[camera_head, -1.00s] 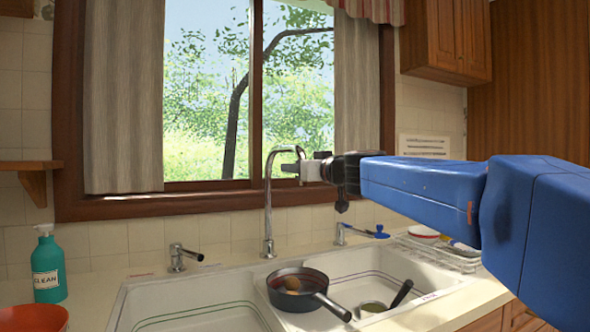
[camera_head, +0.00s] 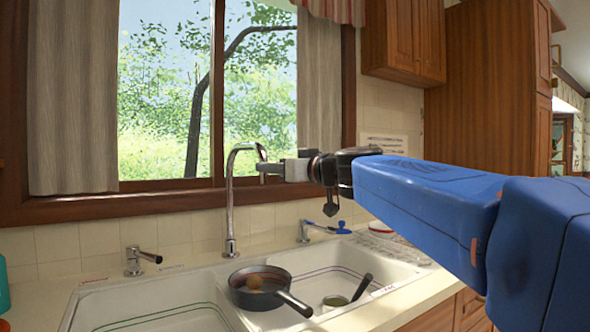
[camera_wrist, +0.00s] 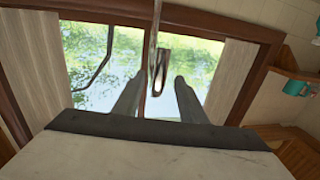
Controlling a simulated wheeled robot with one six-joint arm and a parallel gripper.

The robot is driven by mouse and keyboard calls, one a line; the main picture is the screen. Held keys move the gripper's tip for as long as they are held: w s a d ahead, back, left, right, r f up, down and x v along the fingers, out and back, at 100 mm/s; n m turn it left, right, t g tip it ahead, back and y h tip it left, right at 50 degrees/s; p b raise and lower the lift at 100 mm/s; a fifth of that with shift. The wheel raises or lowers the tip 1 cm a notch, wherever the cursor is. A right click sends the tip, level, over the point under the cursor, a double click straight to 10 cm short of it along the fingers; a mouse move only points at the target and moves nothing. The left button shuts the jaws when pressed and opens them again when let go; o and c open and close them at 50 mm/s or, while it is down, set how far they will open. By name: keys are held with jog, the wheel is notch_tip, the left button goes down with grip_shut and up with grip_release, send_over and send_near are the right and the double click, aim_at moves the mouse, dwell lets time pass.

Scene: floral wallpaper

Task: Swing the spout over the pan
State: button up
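The chrome faucet spout (camera_head: 231,195) rises behind the double sink and hooks over to the right at its top. The dark pan (camera_head: 259,293) rests over the right basin near the divider, with a round brown thing (camera_head: 254,282) in it. My gripper (camera_head: 265,172) is level with the spout's downturned end. In the wrist view my gripper (camera_wrist: 157,84) is open and empty, and the spout (camera_wrist: 158,60) appears in the gap between the two fingers, around or just beyond the fingertips. I cannot tell whether they touch.
The right basin holds a ladle (camera_head: 350,297). The window (camera_head: 165,90) is behind. A wooden cabinet (camera_head: 410,40) hangs upper right.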

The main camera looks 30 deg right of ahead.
jog(key=v, duration=0.8)
jog(key=shift+s, duration=0.4)
jog(key=shift+w+d, duration=0.1)
jog(key=shift+w, duration=0.05)
jog(key=c, duration=0.8)
jog(key=shift+w+d+r+y, duration=0.1)
jog(key=shift+w+r+y, duration=0.05)
jog(key=shift+w+y, duration=0.15)
grip_shut()
jog(key=w+d+r+m+g+y, duration=0.1)
jog(key=w+d+m+g+y, duration=0.35)
jog(key=w+y, duration=0.2)
jog(key=w+d+f+m+g+y, duration=0.2)
jog(key=d+m+g+y, duration=0.25)
jog(key=d, duration=0.55)
jog(key=w+a+n, duration=0.1)
jog(key=w+a, duration=0.2)
jog(key=a, duration=0.9)
jog(key=shift+a, duration=0.35)
